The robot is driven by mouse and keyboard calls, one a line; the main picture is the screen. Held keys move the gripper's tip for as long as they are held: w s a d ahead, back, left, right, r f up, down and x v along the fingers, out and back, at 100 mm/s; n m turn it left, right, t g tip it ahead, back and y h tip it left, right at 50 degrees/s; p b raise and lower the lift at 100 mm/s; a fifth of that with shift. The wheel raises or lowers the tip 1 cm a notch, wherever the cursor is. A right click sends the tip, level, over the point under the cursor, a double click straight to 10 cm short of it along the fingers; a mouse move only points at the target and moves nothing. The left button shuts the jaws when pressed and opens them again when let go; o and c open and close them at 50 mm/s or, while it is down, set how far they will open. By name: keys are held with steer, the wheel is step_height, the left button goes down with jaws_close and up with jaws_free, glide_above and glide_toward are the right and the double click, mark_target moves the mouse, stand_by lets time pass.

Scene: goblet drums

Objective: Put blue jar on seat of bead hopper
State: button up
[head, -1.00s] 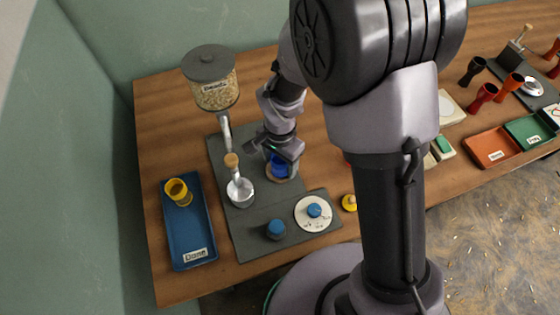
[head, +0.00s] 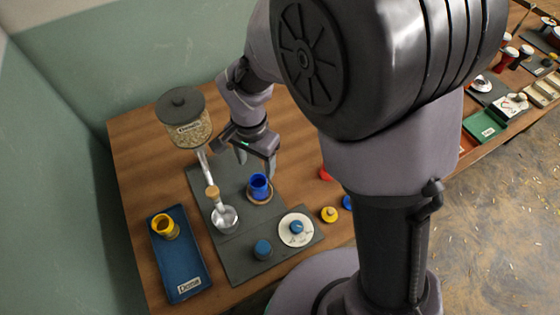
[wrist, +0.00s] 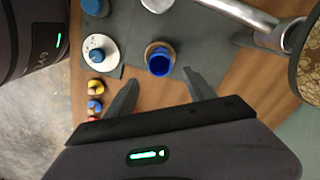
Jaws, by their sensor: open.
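The blue jar (head: 259,186) stands upright on the round wooden seat (head: 260,198) of the bead hopper's grey base. It also shows in the wrist view (wrist: 160,62), open end toward the camera, with the seat's rim (wrist: 148,48) around it. The bead hopper (head: 188,128) is a clear container of beads with a dark lid, on a post. My gripper (head: 256,164) is open and empty, behind and above the jar. In the wrist view its two fingers (wrist: 164,88) are spread apart, clear of the jar.
A silver cup with a wooden-knobbed handle (head: 224,217) is left of the seat. A white dial with a blue knob (head: 296,229) and a blue button (head: 263,249) are in front. A blue tray (head: 177,268) at the left holds a yellow jar (head: 166,227). Small knobbed pieces (head: 329,214) lie right.

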steer(key=s+d+r+t+y, duration=0.1)
steer(key=d+r, duration=0.2)
steer(key=r, duration=0.2)
steer(key=s+d+r+t, duration=0.1)
steer(key=d+r, duration=0.2)
steer(key=r, duration=0.3)
steer(key=s+d+r+n+t, duration=0.1)
steer(key=s+d+r+t, duration=0.1)
steer(key=s+d+r, duration=0.1)
steer(key=s+d+r+n+t+y, duration=0.1)
steer(key=s+d+r, duration=0.2)
steer(key=s+r, duration=0.2)
steer(key=s, duration=0.3)
steer(key=shift+n+t, duration=0.4)
